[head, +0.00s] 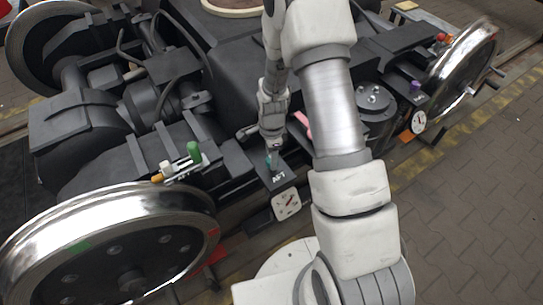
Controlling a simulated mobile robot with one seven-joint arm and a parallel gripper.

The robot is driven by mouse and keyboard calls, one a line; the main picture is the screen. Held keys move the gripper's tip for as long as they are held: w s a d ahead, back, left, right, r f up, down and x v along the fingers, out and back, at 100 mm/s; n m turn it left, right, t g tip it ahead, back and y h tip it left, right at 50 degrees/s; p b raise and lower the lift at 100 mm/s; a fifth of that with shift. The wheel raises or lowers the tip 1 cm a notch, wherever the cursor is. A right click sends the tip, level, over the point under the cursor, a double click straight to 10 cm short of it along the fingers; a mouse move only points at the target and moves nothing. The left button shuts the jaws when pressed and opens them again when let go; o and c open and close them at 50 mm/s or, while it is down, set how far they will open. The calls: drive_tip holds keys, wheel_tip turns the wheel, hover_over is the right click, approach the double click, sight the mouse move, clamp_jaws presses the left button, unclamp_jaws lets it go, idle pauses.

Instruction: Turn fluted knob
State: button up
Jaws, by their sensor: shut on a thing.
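A small teal knob (269,161) stands on a dark plate marked AFT (279,177), near the middle of the picture. My gripper (270,150) points down at it from above and is shut on it. The fingers hide much of the knob, and its fluting is too small to make out.
A white dial gauge (286,204) hangs just below the AFT plate. A green knob (194,151) stands to the left, and a purple knob (415,87) to the right beside another dial (418,122). Large steel wheels (112,245) flank the dark bogie frame. Paved floor lies open at right.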

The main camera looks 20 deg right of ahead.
clamp_jaws()
drive_tip(key=shift+n, duration=0.3)
